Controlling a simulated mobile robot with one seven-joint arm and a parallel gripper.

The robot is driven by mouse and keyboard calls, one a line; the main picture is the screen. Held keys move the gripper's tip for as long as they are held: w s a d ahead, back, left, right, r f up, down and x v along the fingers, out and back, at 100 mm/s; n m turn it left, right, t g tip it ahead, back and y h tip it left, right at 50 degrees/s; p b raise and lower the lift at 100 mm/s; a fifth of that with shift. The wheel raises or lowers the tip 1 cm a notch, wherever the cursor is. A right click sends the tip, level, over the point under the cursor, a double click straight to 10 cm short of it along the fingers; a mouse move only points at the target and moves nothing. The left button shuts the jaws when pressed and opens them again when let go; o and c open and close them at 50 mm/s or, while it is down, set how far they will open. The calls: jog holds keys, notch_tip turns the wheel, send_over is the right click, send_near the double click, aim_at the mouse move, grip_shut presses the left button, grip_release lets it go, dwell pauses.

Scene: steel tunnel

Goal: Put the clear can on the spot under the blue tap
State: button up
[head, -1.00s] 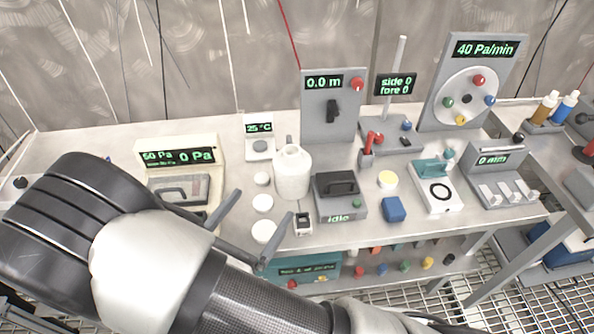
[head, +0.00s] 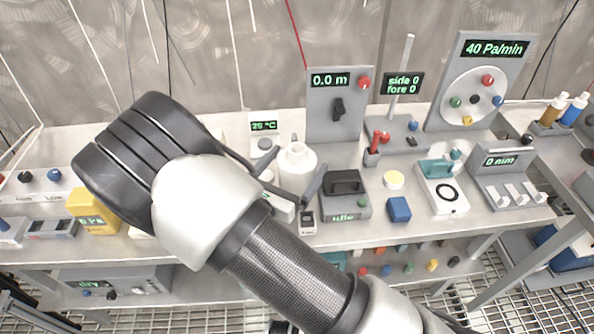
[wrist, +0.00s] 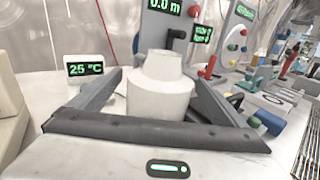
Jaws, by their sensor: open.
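A pale white can (head: 297,168) with a narrower neck stands upright on the bench; it looks opaque, and no other can shows that looks clear. It also shows in the wrist view (wrist: 160,88), between the fingers. My gripper (head: 296,178) is open, with one finger on each side of the can; whether they touch it I cannot tell. In the wrist view my gripper (wrist: 156,76) reaches around it. No blue tap is plain: a blue knob (head: 54,175) sits on a left-hand panel and another blue knob (head: 413,125) beside a red lever. I cannot make out the spot.
A grey box reading idle (head: 344,203) stands just right of the can, with a small display block (head: 307,218) in front. A 25 °C gauge (head: 264,128) is behind left. A blue block (head: 399,209) and a ring-marked plate (head: 447,192) are farther right.

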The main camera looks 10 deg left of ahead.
jog(key=shift+w+d, duration=0.1)
jog(key=shift+w, duration=0.2)
jog(key=c, duration=1.2)
jog(key=shift+r, duration=0.15)
jog(key=shift+c, duration=1)
